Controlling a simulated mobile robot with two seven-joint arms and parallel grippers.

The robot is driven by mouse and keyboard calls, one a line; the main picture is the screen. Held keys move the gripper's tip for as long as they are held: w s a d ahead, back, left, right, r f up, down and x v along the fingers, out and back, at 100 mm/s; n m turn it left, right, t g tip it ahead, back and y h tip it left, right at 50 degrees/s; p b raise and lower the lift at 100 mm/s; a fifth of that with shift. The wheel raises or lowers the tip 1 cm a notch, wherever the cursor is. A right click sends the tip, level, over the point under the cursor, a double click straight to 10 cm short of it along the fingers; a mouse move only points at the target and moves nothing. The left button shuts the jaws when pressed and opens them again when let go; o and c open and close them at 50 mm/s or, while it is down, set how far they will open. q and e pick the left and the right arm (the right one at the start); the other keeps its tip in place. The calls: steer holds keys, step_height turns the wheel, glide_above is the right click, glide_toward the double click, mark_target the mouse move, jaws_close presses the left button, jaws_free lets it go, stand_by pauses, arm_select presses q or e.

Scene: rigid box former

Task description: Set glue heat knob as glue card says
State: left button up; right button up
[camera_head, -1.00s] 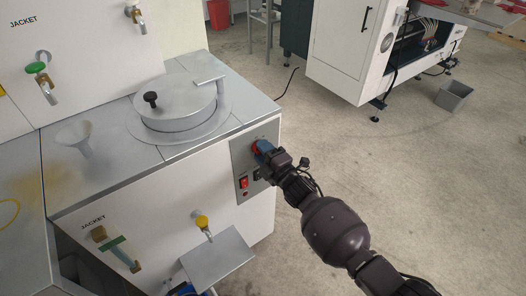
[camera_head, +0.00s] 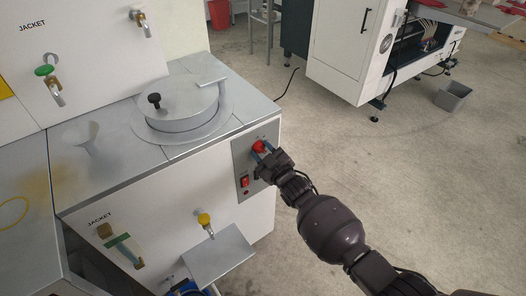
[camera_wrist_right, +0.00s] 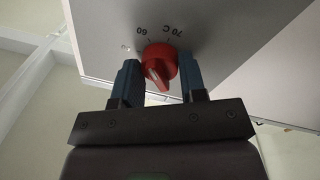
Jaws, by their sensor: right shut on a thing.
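The red glue heat knob (camera_head: 258,146) sits on the grey control panel (camera_head: 242,158) at the right end of the cabinet front. My right gripper (camera_head: 263,149) reaches it from the lower right and is shut on it. In the right wrist view the knob (camera_wrist_right: 158,60) is between the two blue fingers (camera_wrist_right: 160,74). Dial marks "60" and "70 C" show on the panel (camera_wrist_right: 215,40) beyond the knob. The knob has a pale line on its face; its exact setting is hard to read. No glue card is recognisable. My left gripper is not in view.
A red switch (camera_head: 244,182) is below the knob. A lidded round pot (camera_head: 180,108) and a funnel (camera_head: 88,140) stand on the cabinet top. A yellow-handled tap (camera_head: 204,220) is on the front above a grey tray (camera_head: 220,258).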

steer(key=m, duration=0.5)
steer(key=shift+m+h, duration=0.3)
steer(key=shift+m, duration=1.4)
steer(key=o, duration=0.9)
